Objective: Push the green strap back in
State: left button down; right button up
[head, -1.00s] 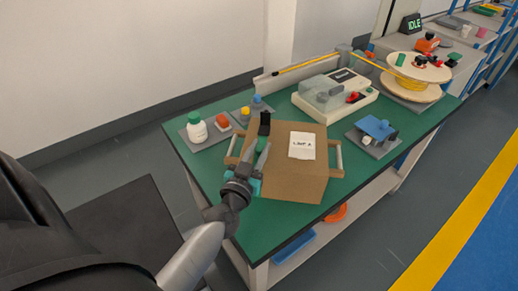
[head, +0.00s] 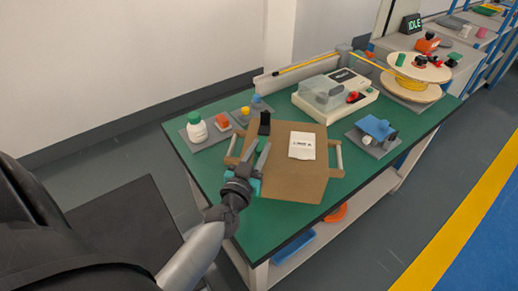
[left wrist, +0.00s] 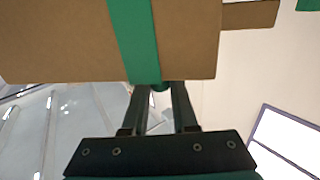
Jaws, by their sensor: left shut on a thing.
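A brown cardboard box (head: 300,180) with a white label sits on the green table. In the left wrist view the green strap (left wrist: 134,40) runs flat down the face of the box (left wrist: 60,45) to its edge. My left gripper (head: 261,150) is at the left part of the box. In the left wrist view the fingers of my left gripper (left wrist: 160,92) are close together at the box edge, with a bit of green strap between their tips. In the head view the arm and fingers mostly hide the strap. My right gripper is not in view.
A white bottle with a green cap (head: 196,127) stands on a grey mat left of the box. A white machine with a clear cover (head: 325,92) is behind it. A grey mat with a blue part (head: 376,129) lies to the right. A cable reel (head: 413,72) stands at the far right.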

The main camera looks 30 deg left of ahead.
aim_at(262, 144)
pick_arm(q)
jog(key=x, duration=0.2)
jog(key=a+x, duration=0.1)
jog(key=x, duration=0.1)
jog(key=shift+w+a, duration=0.1)
jog(key=shift+w, duration=0.2)
jog(key=c, duration=0.7)
grip_release()
jog(key=p+v, duration=0.1)
jog(key=v, duration=1.4)
jog(key=shift+s+p, duration=0.1)
jog(key=shift+p, duration=0.2)
